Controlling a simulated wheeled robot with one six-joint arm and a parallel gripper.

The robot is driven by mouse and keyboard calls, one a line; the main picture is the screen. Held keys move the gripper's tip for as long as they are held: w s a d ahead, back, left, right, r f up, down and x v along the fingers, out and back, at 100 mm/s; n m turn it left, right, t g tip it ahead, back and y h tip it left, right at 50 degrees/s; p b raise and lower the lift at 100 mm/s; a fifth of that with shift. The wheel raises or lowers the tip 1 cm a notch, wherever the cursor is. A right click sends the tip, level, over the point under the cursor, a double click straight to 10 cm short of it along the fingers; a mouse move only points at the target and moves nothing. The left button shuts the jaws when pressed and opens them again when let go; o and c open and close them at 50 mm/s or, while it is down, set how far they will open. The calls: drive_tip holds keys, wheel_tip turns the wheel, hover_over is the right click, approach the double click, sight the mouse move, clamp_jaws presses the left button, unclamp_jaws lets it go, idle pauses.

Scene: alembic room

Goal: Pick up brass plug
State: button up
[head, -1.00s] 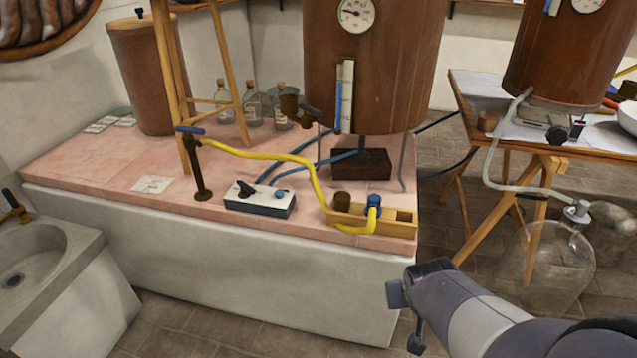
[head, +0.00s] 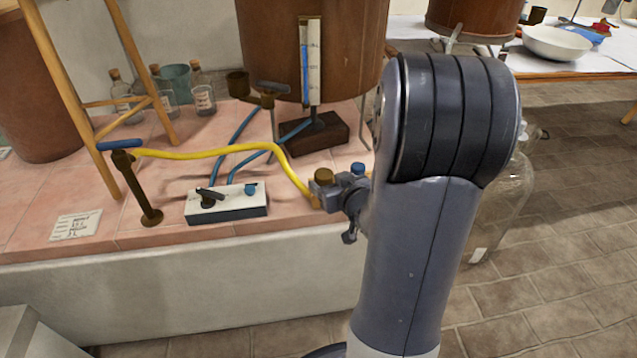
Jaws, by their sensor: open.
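The brass plug (head: 323,175) shows as a short brown-gold cylinder top at the right end of the pink tiled counter. My gripper (head: 332,212) is open, with one grey finger directly in front of the plug in this view. The plug's lower part is hidden behind that finger. I cannot tell whether the finger touches it or whether the plug is between the jaws.
A blue plug (head: 358,168) stands just right, partly hidden by my arm. A yellow hose (head: 230,149) runs from a dark standpipe (head: 141,190) toward my gripper. A white switch box (head: 227,204) lies left. A wooden vat (head: 310,45) stands behind. My arm hides the wooden rack.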

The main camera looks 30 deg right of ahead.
sight(321, 174)
drive_tip(key=shift+x, duration=1.05)
drive_tip(key=b+x, duration=0.1)
drive_tip(key=x, duration=0.1)
drive_tip(key=b+x, duration=0.1)
drive_tip(key=x, duration=0.1)
drive_tip(key=shift+d+f, duration=0.1)
drive_tip(key=shift+f, duration=0.15)
drive_tip(key=shift+w+f, duration=0.1)
drive_tip(key=shift+w, duration=0.45)
drive_tip(key=shift+c, duration=0.3)
drive_tip(key=c, duration=1.1)
